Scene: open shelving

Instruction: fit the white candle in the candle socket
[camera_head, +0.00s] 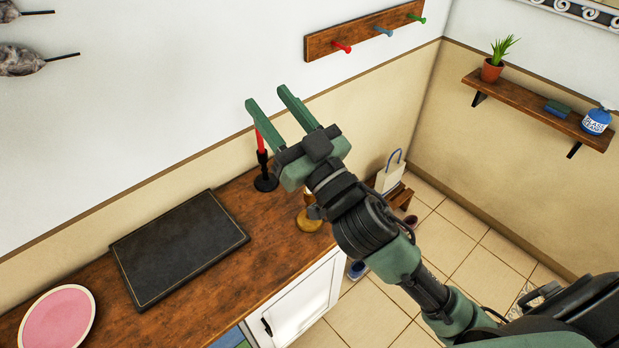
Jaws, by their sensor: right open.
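My right gripper (266,95) is open and empty, its two green fingers raised in front of the wall. A red candle (261,141) stands upright in a black candle holder (265,182) on the wooden counter, partly covered by the gripper. A brass-coloured base (309,221), which looks like a candlestick, stands near the counter's right end; my right arm hides much of it. I cannot make out its socket. My left gripper is out of view.
A dark flat board (178,250) and a pink plate (58,319) lie on the counter (195,318). A peg rail (362,31) is on the wall. A wall shelf (535,105) at right holds a plant, a sponge-like block and a bottle.

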